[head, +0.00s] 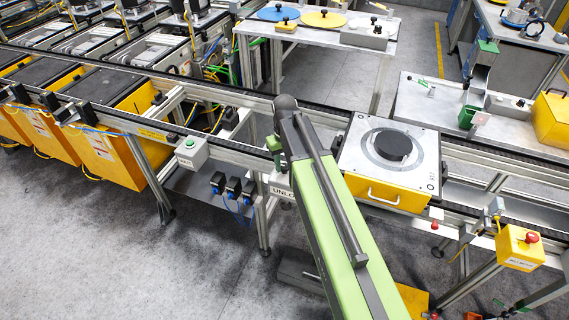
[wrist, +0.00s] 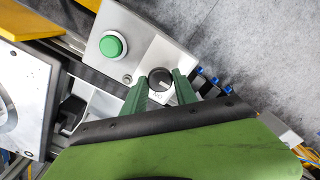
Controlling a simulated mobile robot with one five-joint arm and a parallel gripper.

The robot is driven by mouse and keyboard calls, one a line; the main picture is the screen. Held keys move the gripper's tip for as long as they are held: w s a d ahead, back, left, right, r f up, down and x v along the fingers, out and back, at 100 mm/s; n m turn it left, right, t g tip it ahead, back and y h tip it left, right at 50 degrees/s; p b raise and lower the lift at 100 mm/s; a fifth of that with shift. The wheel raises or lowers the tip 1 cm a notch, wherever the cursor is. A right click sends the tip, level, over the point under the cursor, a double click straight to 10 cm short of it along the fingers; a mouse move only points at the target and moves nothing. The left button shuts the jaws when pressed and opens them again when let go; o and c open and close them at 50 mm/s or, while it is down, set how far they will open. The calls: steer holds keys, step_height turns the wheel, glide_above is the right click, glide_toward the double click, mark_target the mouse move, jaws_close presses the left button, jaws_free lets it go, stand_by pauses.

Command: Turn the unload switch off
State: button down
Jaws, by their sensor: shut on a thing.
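The unload switch is a round black knob (wrist: 159,76) on a light grey panel (wrist: 142,48) in the wrist view. My gripper (wrist: 160,84) has its green fingers on either side of the knob and is shut on it. I cannot tell the knob's setting. In the head view my green arm hides the knob, and a label reading "UNLO" (head: 282,192) shows partly beside the arm. My gripper (head: 274,155) is mostly hidden there.
A green button (wrist: 111,46) sits on the same panel, left of the knob. A pallet with a black disc (head: 394,146) stands on the conveyor right of my arm. A grey box with a green button (head: 190,148) and an emergency stop box (head: 520,246) flank the rail.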

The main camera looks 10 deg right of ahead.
mark_target(285, 166)
stand_by(0.3)
steer(key=c, duration=1)
jaws_free()
steer(key=shift+o, duration=0.2)
step_height(285, 166, up, 17)
steer(key=p, duration=1.7)
steer(key=shift+r+p, duration=0.2)
steer(key=shift+p, duration=0.1)
